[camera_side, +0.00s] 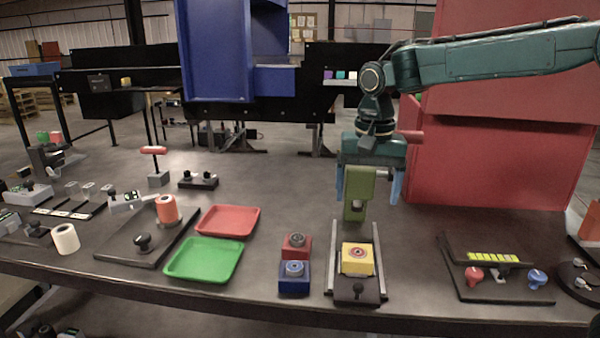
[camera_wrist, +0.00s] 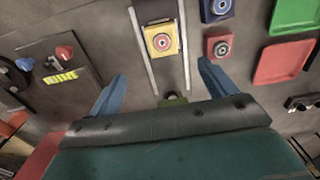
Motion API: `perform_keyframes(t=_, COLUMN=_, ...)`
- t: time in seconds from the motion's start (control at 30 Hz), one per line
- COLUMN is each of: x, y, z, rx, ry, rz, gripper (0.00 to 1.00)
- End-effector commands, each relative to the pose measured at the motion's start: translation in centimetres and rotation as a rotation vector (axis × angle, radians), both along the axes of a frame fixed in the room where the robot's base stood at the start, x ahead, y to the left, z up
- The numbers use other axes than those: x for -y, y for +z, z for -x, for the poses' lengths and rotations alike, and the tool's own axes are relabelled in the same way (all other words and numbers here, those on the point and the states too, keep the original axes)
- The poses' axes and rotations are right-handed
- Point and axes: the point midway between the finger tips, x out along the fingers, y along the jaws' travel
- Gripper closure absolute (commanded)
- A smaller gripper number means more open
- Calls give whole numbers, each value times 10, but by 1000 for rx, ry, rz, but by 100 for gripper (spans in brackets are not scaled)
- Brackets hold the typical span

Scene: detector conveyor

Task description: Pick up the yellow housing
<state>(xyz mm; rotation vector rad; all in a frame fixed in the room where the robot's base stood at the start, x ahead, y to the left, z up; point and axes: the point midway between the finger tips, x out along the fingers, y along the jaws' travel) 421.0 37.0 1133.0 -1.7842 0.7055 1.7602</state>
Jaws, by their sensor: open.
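The yellow housing (camera_side: 357,259) is a small square block with a round dark-and-red centre on top. It sits on a dark sliding plate between two metal rails (camera_side: 382,275). It also shows in the wrist view (camera_wrist: 162,41), near the top centre. My gripper (camera_side: 368,198) is above and behind the housing, apart from it. Its two blue fingers are spread wide, and it is empty. In the wrist view the fingers (camera_wrist: 160,82) point toward the rails, with the housing beyond their tips. A green block (camera_side: 357,194) stands at the far end of the rails, below my gripper.
A red housing (camera_side: 296,246) and a blue housing (camera_side: 294,278) stand close left of the rails. Green (camera_side: 204,259) and red (camera_side: 228,221) trays lie farther left. A dark panel with knobs (camera_side: 495,270) is at the right. Bare table lies between rails and panel.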

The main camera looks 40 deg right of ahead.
Motion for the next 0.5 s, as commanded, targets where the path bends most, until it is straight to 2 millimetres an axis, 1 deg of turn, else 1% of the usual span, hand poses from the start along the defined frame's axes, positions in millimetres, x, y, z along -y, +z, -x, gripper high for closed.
perform_keyframes(t=0.13, x=-2, y=-5, z=-6, rx=-13, ry=-20, rz=1, gripper=16)
perform_keyframes(t=0.37, x=-2, y=-6, z=-7, rx=-15, ry=-23, rz=1, gripper=16)
perform_keyframes(t=0.5, x=-2, y=-14, z=-7, rx=-17, ry=-23, rz=1, gripper=16)
